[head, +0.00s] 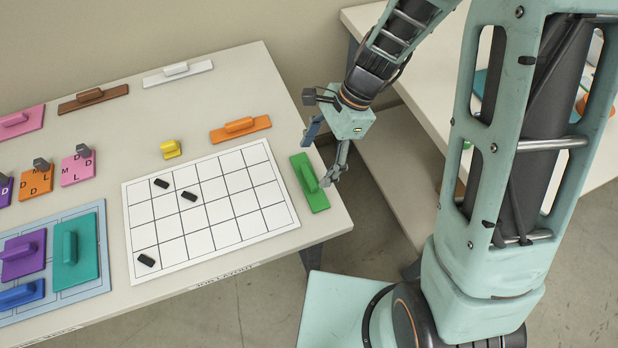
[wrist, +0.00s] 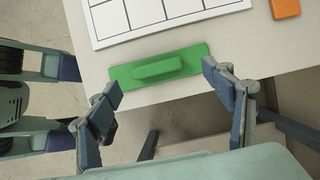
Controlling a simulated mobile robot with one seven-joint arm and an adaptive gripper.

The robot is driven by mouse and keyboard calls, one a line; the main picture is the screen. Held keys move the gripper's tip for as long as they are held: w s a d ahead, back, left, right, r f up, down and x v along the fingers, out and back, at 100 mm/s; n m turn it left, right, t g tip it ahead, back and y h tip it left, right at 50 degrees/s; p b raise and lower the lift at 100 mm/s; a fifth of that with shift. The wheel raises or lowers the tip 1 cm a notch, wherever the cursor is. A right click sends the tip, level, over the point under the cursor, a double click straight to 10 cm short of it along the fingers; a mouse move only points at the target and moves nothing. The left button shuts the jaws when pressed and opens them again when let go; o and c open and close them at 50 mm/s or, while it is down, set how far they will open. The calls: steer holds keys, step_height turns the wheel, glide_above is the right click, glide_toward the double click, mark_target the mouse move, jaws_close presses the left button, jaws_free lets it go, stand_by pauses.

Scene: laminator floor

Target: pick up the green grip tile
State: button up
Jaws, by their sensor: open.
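The green grip tile (head: 314,196) lies flat near the right edge of the table, just right of the gridded board. It has a raised green grip along its middle. In the wrist view the green tile (wrist: 128,76) lies across the space between my fingers, close to the table edge. My gripper (head: 325,158) is open and empty, above and beside the tile's far end in the head view. In the wrist view my gripper's fingertips (wrist: 166,76) are spread to either side of the tile. I cannot tell the exact height between them.
The white gridded board (head: 211,204) with small black pieces lies left of the tile. An orange tile (head: 240,128) and a yellow piece (head: 171,149) lie beyond it. A blue tray (head: 97,276) holds purple, teal and blue tiles. Another table (head: 384,130) stands to the right across a gap.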

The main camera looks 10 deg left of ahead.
mark_target(310, 174)
steer(key=x, duration=0.4)
steer(key=shift+s+d+f, duration=0.1)
steer(key=shift+s+f, duration=0.05)
steer(key=shift+s, duration=0.1)
steer(key=shift+c, duration=0.6)
steer(key=c, duration=1.5)
